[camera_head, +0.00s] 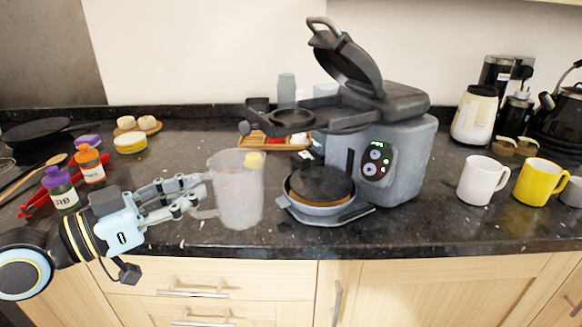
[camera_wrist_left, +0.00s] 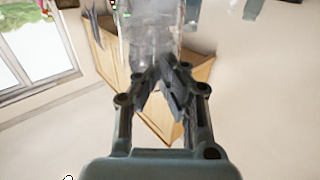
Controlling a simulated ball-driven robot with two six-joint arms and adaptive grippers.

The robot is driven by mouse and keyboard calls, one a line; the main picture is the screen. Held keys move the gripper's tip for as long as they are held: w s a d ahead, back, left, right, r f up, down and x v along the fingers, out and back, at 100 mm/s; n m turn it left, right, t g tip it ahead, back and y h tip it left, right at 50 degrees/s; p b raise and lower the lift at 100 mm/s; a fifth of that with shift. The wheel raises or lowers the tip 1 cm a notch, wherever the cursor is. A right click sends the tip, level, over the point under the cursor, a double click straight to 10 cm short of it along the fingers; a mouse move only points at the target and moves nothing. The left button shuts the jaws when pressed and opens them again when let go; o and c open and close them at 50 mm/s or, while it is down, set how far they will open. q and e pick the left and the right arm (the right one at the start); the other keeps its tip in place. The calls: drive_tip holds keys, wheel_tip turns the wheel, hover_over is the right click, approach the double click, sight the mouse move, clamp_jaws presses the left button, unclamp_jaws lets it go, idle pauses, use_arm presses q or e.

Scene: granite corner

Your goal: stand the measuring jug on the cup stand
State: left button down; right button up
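The measuring jug (camera_head: 237,190) is clear, upright and near the counter's front edge, with its handle towards the left. My left gripper (camera_head: 203,192) reaches in from the left and is closed at the handle. In the left wrist view the fingertips (camera_wrist_left: 162,75) come together at the clear jug (camera_wrist_left: 150,30); the handle between them is hard to make out. Whether the jug's base touches the counter I cannot tell. A round dark platform with a brown rim (camera_head: 320,186), which looks like the cup stand, sits at the front of the grey machine, right of the jug. My right gripper is not in view.
The grey machine (camera_head: 405,160) has its dark lid raised. A wooden tray (camera_head: 255,143) lies behind the jug. An orange-capped bottle (camera_head: 91,167) and a purple-capped bottle (camera_head: 60,190) stand behind my left arm. White (camera_head: 481,181) and yellow (camera_head: 539,183) mugs stand at the right.

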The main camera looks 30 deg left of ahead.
sight(253, 169)
use_arm(q)
drive_tip(key=b+x, duration=0.4)
drive_tip(key=x, duration=0.7)
drive_tip(key=shift+a+f, duration=0.1)
drive_tip(key=shift+f, duration=0.1)
drive_tip(key=shift+w, duration=0.3)
drive_tip(key=b+x, duration=0.2)
drive_tip(key=x, duration=0.2)
drive_tip(key=shift+w, duration=0.1)
drive_tip(key=c, duration=1.5)
unclamp_jaws()
